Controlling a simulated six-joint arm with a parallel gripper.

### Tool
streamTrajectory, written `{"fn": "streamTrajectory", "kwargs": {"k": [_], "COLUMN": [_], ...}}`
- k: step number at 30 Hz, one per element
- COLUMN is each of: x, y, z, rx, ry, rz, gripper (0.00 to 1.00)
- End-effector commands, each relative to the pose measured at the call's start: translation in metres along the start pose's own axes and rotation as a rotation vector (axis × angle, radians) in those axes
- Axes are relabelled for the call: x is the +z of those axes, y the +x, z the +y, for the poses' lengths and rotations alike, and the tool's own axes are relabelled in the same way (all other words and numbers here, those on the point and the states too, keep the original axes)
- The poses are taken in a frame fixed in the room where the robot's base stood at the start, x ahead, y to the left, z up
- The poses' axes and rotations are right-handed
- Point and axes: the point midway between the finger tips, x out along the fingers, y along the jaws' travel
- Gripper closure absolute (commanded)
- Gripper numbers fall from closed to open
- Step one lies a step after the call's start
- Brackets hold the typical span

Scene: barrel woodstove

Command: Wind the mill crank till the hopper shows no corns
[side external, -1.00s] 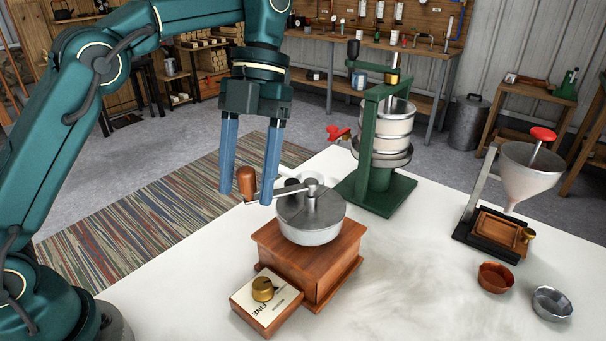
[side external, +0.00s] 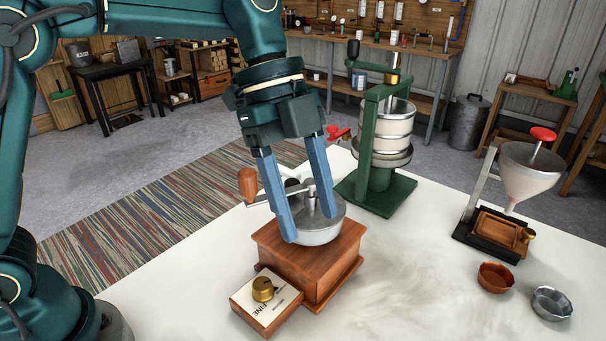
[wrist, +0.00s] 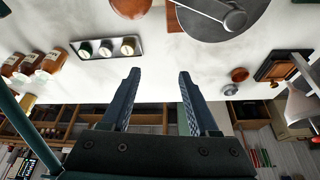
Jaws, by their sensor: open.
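The mill has a brown wooden base (side external: 308,262), a round metal hopper (side external: 322,232) on top and a drawer marked FINE in front. The crank's wooden knob (side external: 247,184) sticks out left of the hopper on a metal arm. My gripper (side external: 310,227) is open and empty, its blue fingers overlapping the hopper in the side view, right of the knob. In the wrist view, my gripper (wrist: 156,75) has its fingers apart over bare table. The knob (wrist: 131,8) and hopper (wrist: 225,18) show at the top edge, beyond the fingertips. No corns can be made out.
A green press (side external: 378,185) stands behind the mill. A funnel stand (side external: 525,172), a brown bowl (side external: 496,277) and a metal bowl (side external: 552,303) are at the right. The wrist view shows brown jars (wrist: 32,66) and a panel with knobs (wrist: 105,47). The front table is clear.

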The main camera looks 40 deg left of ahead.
Motion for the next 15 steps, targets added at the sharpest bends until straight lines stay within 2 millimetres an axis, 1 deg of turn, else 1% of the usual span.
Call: {"fn": "streamTrajectory", "kwargs": {"k": [6,15], "x": [-0.013,-0.022], "y": [0.005,0.01], "z": [-0.017,-0.042], "rx": [-0.09,-0.208], "ry": [-0.213,-0.496], "rz": [-0.001,-0.001], "gripper": [0.39,0.39]}}
